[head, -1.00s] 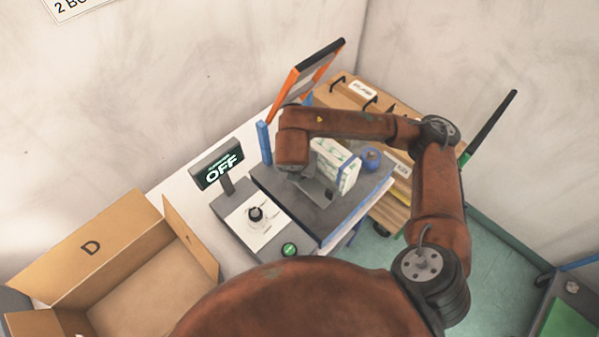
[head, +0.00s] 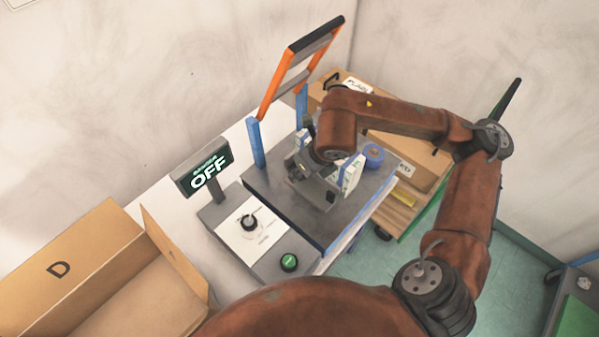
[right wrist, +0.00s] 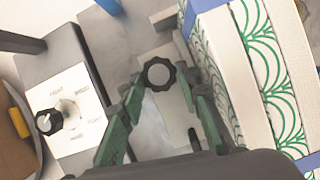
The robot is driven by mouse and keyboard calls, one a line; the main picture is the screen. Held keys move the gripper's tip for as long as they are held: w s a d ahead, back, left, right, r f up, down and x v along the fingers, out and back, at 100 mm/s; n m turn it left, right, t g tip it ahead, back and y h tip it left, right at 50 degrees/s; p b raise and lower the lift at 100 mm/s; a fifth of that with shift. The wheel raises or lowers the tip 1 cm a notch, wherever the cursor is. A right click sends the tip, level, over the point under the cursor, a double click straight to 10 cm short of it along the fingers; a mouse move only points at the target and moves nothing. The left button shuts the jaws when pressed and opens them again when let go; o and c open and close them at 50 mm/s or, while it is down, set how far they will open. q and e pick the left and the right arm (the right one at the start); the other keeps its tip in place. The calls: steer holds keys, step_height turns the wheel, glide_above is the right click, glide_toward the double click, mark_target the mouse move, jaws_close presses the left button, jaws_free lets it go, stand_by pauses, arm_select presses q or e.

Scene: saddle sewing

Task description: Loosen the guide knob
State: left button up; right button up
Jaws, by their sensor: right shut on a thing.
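The guide knob (right wrist: 158,73) is a round, dark, ridged knob with a pale grey face, seen in the right wrist view. The green fingers of my right gripper (right wrist: 160,82) are shut on it, one on each side. In the head view my right gripper (head: 312,185) is low over the grey work plate (head: 345,213), and the guide knob is hidden there behind the gripper and arm. My left gripper is out of view.
White, green-patterned pads with blue edges (right wrist: 265,70) stand close to the right finger. A control panel with a black dial (head: 249,222) and green button (head: 289,262) is in front left. The OFF display (head: 204,168), orange frame (head: 280,85) and cardboard box (head: 100,255) are nearby.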

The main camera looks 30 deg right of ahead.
steer(key=shift+d+n+b, duration=0.1)
steer(key=shift+n+b, duration=0.2)
steer(key=shift+n, duration=0.2)
steer(key=o, duration=1.2)
steer(key=shift+c, duration=0.2)
